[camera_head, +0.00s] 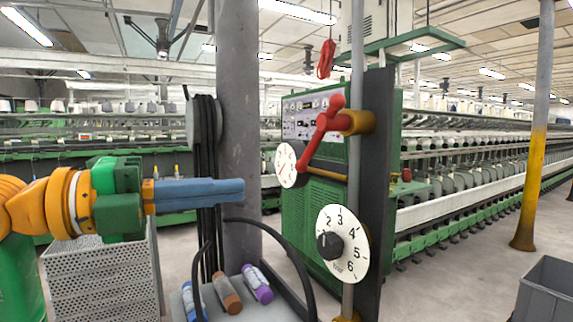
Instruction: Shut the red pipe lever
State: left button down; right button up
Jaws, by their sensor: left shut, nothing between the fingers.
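The red pipe lever (318,137) is mounted on a yellow fitting (358,122) on the thin vertical pipe at the dark panel. It slants, with its upper end at the right and its lower end down to the left. My left gripper (240,191) reaches in from the left. Its blue fingers are shut and empty, pointing right, left of the lever and lower than it. There is a visible gap between the fingertips and the lever. My right gripper does not show.
A dial with numbers (343,245) and a smaller white gauge (288,164) sit near the pipe. A thick grey column (240,120) stands behind my fingers. Coloured rolls (257,283) lie on a small surface below. Other objects are a white perforated crate (105,285) and a grey bin (545,290).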

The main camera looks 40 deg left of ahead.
pick_arm(q)
jog(key=w+d+p, duration=0.1)
jog(key=w+p, duration=0.6)
jog(key=w, duration=0.4)
jog(key=shift+w+r, duration=0.3)
jog(key=shift+d, duration=0.15)
